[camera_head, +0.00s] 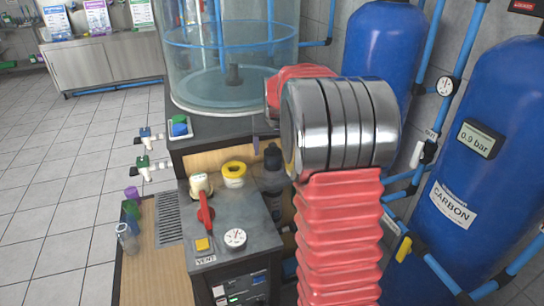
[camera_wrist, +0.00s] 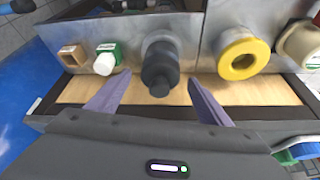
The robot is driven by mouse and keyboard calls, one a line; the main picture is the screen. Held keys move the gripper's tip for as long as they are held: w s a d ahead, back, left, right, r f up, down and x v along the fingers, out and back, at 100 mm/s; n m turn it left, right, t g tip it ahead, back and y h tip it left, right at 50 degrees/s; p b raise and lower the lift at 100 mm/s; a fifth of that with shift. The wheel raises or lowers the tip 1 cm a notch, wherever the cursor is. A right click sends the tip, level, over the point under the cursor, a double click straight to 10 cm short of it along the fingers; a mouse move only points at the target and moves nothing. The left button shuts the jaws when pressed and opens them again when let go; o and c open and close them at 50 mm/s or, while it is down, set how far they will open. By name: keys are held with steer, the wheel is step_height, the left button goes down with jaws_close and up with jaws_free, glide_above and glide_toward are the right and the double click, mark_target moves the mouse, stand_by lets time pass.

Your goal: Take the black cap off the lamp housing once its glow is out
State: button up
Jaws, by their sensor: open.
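The black cap (camera_wrist: 160,64) projects from a grey metal housing (camera_wrist: 163,38) in the wrist view. It also shows in the head view (camera_head: 272,156), just left of my arm. I see no glow at the cap or the housing. My gripper (camera_wrist: 159,78) is open, with its two purple fingers on either side of the cap. I see gaps between both fingers and the cap, and nothing is held. In the head view my arm hides most of my gripper.
A yellow ring (camera_wrist: 237,72) sits right of the cap, and a white knob with a green base (camera_wrist: 105,62) left of it. The bench carries a red lever (camera_head: 205,210) and a gauge (camera_head: 235,238). A clear tank (camera_head: 232,75) stands behind; blue tanks (camera_head: 480,140) stand right.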

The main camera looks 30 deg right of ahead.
steer(key=shift+x, duration=1.05)
steer(key=c, duration=1.1)
steer(key=shift+r, duration=0.1)
steer(key=shift+c, duration=0.2)
step_height(320, 180, up, 10)
steer(key=shift+f, duration=0.1)
